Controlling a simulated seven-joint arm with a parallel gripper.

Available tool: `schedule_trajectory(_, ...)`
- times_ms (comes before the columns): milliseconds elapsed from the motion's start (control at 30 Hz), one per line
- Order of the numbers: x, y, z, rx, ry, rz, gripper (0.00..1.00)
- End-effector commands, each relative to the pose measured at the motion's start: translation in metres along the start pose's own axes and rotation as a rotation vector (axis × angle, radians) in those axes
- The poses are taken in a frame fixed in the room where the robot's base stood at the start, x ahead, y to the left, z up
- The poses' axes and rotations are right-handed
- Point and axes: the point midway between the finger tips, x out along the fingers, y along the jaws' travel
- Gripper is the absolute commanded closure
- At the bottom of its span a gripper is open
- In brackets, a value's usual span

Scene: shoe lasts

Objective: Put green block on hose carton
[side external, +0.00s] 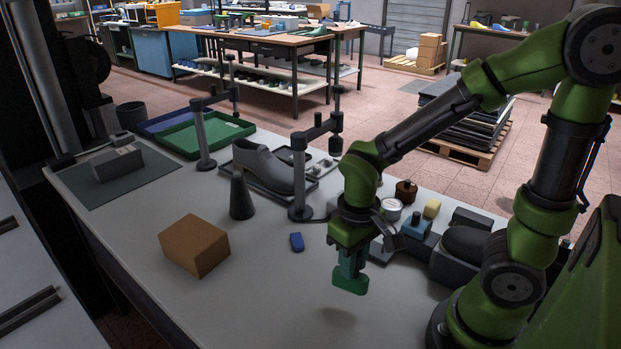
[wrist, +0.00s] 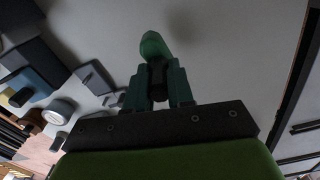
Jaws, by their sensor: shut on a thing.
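The green block (side external: 350,283) is between the fingertips of my gripper (side external: 350,264), which is shut on it. The block hangs above the grey bench top, with a soft shadow below it. In the wrist view the green block (wrist: 153,45) sticks out past the dark green fingers of my gripper (wrist: 160,82). The hose carton looks to be the plain brown cardboard box (side external: 195,246) on the bench, left of my gripper. Its top is bare. The carton does not show in the wrist view.
A small blue piece (side external: 296,242) and a dark cone (side external: 241,196) stand between carton and gripper. A post stand (side external: 300,190) and grey shoe last (side external: 263,165) are behind. Jars and blocks, including a yellow one (side external: 432,208), crowd the right. The bench front is clear.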

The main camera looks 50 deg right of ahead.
Motion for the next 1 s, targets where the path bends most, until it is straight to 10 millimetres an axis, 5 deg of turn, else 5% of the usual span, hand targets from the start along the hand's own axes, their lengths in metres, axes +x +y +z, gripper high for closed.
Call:
schedule_trajectory(167,0.000,-0.008,-0.015,-0.007,-0.008,0.004,1.00)
schedule_trajectory(600,-0.051,-0.065,-0.139,0.133,0.009,0.003,1.00)
schedule_trajectory(833,-0.074,-0.075,-0.160,0.203,0.014,-0.005,1.00)
schedule_trajectory(1000,-0.070,-0.086,-0.183,0.217,0.002,-0.001,1.00)
